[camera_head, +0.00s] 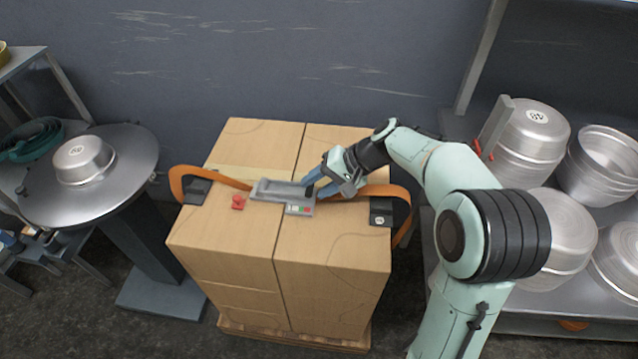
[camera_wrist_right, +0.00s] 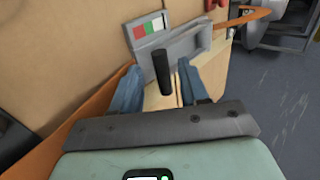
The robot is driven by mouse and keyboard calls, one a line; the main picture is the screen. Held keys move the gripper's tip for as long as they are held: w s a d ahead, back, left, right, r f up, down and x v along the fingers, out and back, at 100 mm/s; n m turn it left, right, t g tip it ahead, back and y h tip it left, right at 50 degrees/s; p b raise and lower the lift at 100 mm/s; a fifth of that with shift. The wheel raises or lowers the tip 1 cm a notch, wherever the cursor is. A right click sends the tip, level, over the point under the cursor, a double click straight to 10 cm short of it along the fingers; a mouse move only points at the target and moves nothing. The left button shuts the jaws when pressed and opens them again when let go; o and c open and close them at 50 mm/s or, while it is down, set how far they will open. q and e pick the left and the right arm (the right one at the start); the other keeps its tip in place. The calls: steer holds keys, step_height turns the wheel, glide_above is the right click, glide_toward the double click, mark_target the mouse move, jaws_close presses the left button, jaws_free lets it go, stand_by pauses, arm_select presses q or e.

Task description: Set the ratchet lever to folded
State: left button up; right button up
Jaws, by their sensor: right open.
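The grey ratchet (camera_head: 283,190) sits on top of the strapped cartons, on an orange strap. Its label with white, green and red fields (camera_head: 300,209) faces the front. In the right wrist view the ratchet body (camera_wrist_right: 176,48) lies just beyond my fingers, and the black lever grip (camera_wrist_right: 162,72) sticks out from it towards the camera. My right gripper (camera_head: 312,184) is at the right end of the ratchet. Its blue fingers (camera_wrist_right: 162,78) are open, one on each side of the black grip, with visible gaps. I do not make out my left gripper.
Cardboard cartons (camera_head: 225,235) stand on a pallet. A red knob (camera_head: 238,202) is left of the ratchet. A round metal table (camera_head: 135,160) with a pan (camera_head: 83,160) stands at the left. Stacked pans (camera_head: 535,130) fill a shelf at the right.

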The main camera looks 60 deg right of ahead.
arm_select(q)
steer(key=r+p, duration=0.1)
steer(key=d+r+p, duration=0.1)
steer(key=r, duration=0.1)
steer(key=s+d+r+p, duration=0.1)
steer(key=r, duration=0.1)
steer(key=shift+d, duration=0.15)
arm_select(e)
steer(key=v, duration=1.3)
steer(key=shift+s, duration=0.1)
